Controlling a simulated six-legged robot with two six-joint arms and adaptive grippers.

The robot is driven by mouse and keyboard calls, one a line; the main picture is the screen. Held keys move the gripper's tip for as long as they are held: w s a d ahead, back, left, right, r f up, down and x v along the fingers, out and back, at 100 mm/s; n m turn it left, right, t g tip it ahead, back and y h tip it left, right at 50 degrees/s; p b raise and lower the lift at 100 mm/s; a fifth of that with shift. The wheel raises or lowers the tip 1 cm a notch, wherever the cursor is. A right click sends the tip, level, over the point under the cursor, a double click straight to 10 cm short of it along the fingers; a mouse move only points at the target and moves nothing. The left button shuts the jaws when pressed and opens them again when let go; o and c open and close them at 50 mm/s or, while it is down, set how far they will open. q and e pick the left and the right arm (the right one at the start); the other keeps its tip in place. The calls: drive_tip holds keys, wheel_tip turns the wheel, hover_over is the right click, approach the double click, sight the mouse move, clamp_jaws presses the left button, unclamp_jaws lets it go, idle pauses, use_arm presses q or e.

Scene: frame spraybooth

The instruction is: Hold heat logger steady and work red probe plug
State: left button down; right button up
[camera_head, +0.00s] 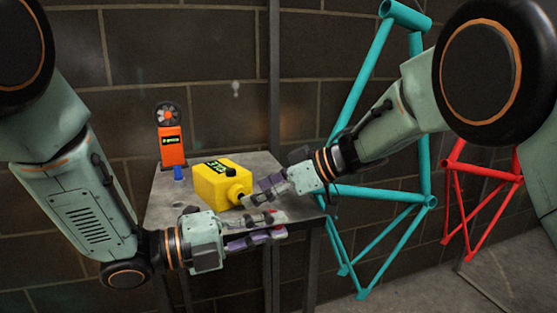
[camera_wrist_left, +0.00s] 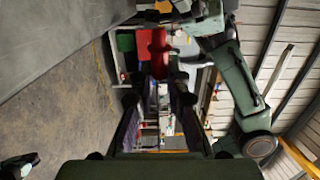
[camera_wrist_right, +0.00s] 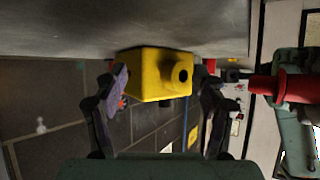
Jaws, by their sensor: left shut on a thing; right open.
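The yellow heat logger (camera_head: 212,186) lies on the grey table, its round socket facing right toward my grippers. In the right wrist view the logger (camera_wrist_right: 152,78) shows between the fingers, with the dark socket hole empty. My right gripper (camera_head: 250,193) is open at the logger's socket end; I cannot tell whether a finger touches it. My left gripper (camera_head: 277,222) is lower and nearer, shut on the red probe plug (camera_wrist_left: 156,52). The plug (camera_wrist_right: 270,88) shows at the right of the right wrist view, apart from the logger.
The grey table (camera_head: 165,205) is small. An orange meter with a fan head (camera_head: 171,143) stands at its back left, with a small blue item (camera_head: 179,174) near it. A teal frame (camera_head: 362,85) hangs to the right, and a red frame (camera_head: 478,172) is farther right.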

drive_tip(key=v, duration=1.1)
drive_tip(key=shift+s+d+r, duration=0.15)
drive_tip(key=shift+d, duration=0.2)
